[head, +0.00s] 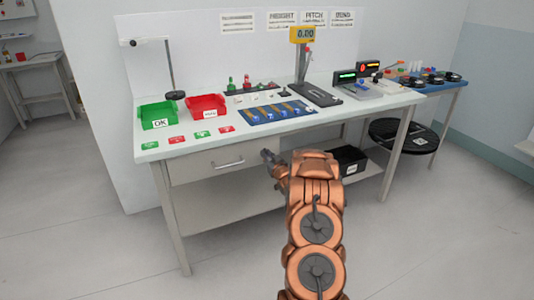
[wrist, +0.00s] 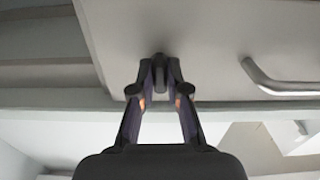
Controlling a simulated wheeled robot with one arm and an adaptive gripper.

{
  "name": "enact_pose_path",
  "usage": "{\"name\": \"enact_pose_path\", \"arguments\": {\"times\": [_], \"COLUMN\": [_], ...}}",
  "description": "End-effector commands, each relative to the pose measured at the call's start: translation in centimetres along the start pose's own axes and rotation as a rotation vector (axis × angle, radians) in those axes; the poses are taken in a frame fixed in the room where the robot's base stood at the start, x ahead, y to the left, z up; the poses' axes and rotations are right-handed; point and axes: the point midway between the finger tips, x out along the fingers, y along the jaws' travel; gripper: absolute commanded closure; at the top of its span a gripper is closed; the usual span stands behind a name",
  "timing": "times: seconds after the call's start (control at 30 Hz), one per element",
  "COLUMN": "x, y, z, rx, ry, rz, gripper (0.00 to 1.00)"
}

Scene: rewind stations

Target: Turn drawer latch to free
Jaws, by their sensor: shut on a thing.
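The drawer (head: 200,168) is under the front of the white workbench, with a bar handle (head: 229,164). It looks closed. In the wrist view the pale drawer front (wrist: 200,45) fills the upper part, and the handle (wrist: 285,85) is at the right, apart from my gripper. The small dark drawer latch (wrist: 159,70) stands between my fingertips (wrist: 160,88), lengthwise up and down in that picture. My gripper is shut on it. In the head view my gripper (head: 268,156) is at the drawer front, right of the handle, and the latch cannot be made out there.
The bench top (head: 190,146) carries a green bin (head: 158,115), a red bin (head: 205,106), a blue mat (head: 275,112) and a yellow display (head: 302,34). A black box (head: 348,160) sits on the lower shelf, right of my arm. The floor at the left front is clear.

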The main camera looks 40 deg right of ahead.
Motion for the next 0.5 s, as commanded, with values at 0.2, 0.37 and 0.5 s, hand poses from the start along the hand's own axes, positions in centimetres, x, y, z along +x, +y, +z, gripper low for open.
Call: {"name": "enact_pose_path", "arguments": {"times": [0.2,0.37,0.5], "x": [0.16,0.16,0.17], "y": [-0.05,-0.04,-0.04], "z": [-0.51,-0.5,-0.51], "rx": [0.045,0.054,0.054], "ry": [0.008,0.009,0.01], "rz": [-0.001,-0.001,-0.001], "gripper": [1.0,1.0,1.0]}}
